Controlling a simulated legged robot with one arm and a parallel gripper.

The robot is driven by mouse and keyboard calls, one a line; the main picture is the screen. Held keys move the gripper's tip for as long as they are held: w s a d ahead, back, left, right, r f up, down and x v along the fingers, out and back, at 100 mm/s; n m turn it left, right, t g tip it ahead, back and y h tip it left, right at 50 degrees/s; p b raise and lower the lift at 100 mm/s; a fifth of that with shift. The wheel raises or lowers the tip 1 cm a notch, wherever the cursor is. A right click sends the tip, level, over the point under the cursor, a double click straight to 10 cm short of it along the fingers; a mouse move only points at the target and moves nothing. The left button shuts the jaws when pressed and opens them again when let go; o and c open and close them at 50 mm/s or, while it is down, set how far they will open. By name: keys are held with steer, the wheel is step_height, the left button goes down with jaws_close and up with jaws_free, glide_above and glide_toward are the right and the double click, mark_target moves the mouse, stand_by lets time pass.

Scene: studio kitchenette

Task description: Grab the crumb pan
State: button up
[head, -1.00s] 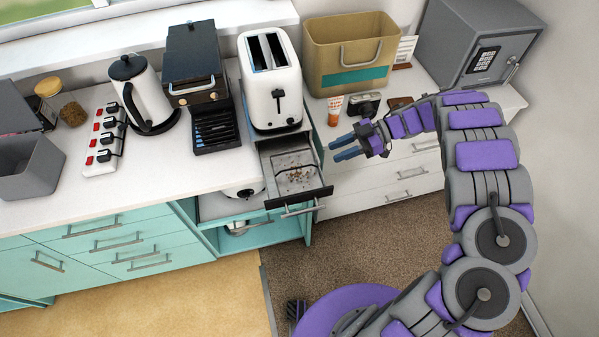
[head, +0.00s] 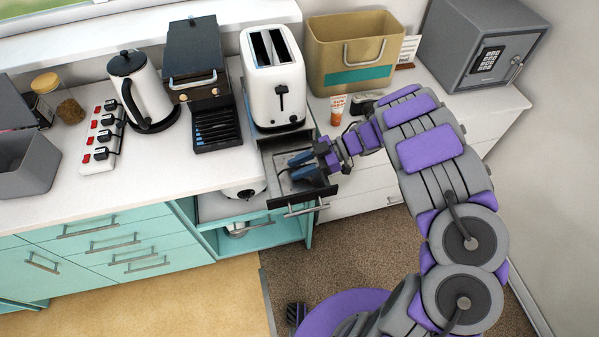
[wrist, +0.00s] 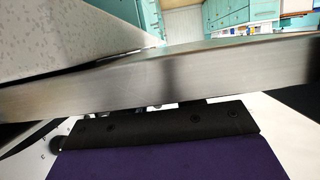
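The crumb pan (head: 285,184) is a grey metal tray with a dark front edge and a bar handle, pulled out below the white toaster (head: 273,85). My gripper (head: 304,167) is over the pan from the right, its two blue fingers apart with a gap between them. It covers much of the pan and the crumbs inside. I cannot tell from the head view whether the fingers touch the pan. In the wrist view, a blurred metal bar (wrist: 160,75) crosses close to the camera, above a dark gripper part.
A black-and-white kettle (head: 143,92), a black grill (head: 215,125) and a power strip (head: 103,140) stand left on the counter. A tan bin (head: 325,40), an orange-and-white tube (head: 337,108) and a grey safe (head: 470,45) are right. An open teal cabinet (head: 210,232) lies below.

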steer(key=shift+s+a+f, duration=0.1)
steer(key=shift+a, duration=0.2)
steer(key=shift+d, duration=0.4)
steer(key=shift+c, duration=1.3)
jaws_close()
steer(key=shift+a, duration=0.15)
